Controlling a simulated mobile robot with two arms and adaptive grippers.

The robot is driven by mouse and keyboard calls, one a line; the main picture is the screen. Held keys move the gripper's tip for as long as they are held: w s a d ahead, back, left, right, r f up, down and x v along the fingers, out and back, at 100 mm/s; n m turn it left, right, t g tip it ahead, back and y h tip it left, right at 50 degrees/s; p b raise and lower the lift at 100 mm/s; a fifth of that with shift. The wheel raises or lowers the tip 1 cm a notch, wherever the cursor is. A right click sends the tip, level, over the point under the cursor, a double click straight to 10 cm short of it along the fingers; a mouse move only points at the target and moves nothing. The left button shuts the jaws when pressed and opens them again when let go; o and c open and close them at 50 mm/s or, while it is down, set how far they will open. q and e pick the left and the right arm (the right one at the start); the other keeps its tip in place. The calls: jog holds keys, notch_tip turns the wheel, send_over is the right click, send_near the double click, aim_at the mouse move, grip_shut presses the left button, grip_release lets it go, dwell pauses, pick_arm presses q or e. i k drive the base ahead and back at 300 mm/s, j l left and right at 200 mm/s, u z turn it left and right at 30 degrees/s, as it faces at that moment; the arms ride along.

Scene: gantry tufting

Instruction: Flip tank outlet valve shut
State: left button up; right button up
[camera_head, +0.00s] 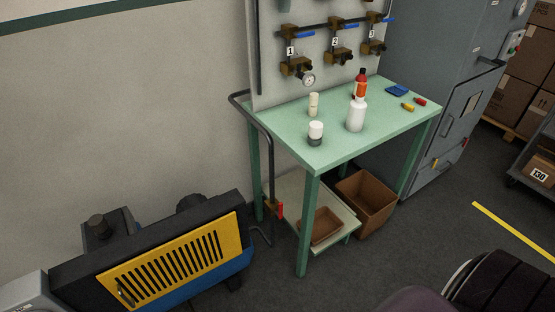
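A valve with a brass body (270,206) and a red lever (280,209) sits low on a dark bent pipe (270,165), beside the left side of the green table. The red lever stands upright, roughly in line with the pipe. No tank is clearly visible, so I cannot tell for certain that this is the tank outlet valve. More brass valves with blue levers (305,35) sit on the wall panel, above number tags, with a pressure gauge (309,79) below the leftmost. Neither of my grippers is in view.
The green table (330,150) holds bottles and small items. A brown bin (365,200) stands beneath it. A black machine with a yellow grille (175,262) fills the lower left. A grey cabinet (430,90) stands at right. Open floor (400,245) lies in front of the table.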

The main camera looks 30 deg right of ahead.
aim_at(279, 213)
jog(key=k+l+z, duration=0.1)
jog(key=z, duration=0.85)
